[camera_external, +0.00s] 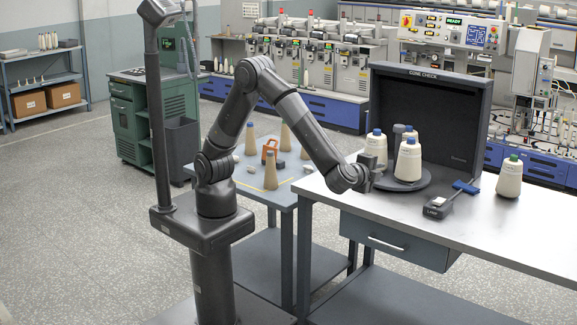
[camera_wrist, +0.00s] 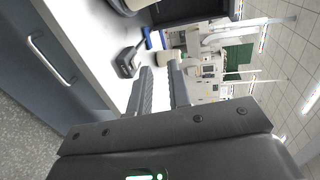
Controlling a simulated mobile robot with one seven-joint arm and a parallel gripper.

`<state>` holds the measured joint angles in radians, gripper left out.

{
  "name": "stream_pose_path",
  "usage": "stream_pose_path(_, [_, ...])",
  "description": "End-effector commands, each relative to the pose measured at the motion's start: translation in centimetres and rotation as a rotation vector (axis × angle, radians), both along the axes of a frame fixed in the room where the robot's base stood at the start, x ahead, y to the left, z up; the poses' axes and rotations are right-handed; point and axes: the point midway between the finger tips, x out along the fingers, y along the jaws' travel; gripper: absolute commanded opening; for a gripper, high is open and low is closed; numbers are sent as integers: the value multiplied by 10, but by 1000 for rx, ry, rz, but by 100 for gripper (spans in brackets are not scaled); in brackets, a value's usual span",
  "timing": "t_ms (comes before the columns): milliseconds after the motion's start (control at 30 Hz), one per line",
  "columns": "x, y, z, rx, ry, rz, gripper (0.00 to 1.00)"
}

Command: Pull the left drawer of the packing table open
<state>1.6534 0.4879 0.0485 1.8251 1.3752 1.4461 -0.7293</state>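The packing table (camera_external: 480,225) has a light top, and a blue-grey drawer (camera_external: 419,250) hangs under its front edge. The drawer looks shut; its bar handle (camera_external: 387,243) is on the front. In the wrist view, turned sideways, the drawer front (camera_wrist: 28,85) and handle (camera_wrist: 52,60) show at the left. My gripper (camera_external: 377,172) is above the table top near its left edge, beside the round turntable and well above the handle. In the wrist view my gripper (camera_wrist: 160,75) has a gap between its fingers and nothing in it. It is not touching the handle.
A dark turntable (camera_external: 392,187) carries several thread cones before a black cone-check booth (camera_external: 421,90). A small dark device (camera_external: 438,208) and a green-topped cone (camera_external: 510,177) sit to the right. A low table (camera_external: 263,197) stands left. Floor before the drawer is partly covered by a lower shelf (camera_external: 400,305).

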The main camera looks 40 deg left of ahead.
Motion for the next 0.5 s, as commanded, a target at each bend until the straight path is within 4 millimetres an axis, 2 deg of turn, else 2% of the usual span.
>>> stream_pose_path(33, [0,0,-35,12,-2,0,18])
stream_pose_path(200, [0,0,-127,8,-1,0,18])
stream_pose_path(400, [0,0,-219,5,-1,-1,18])
stream_pose_path(500, [0,0,-253,1,-1,0,18])
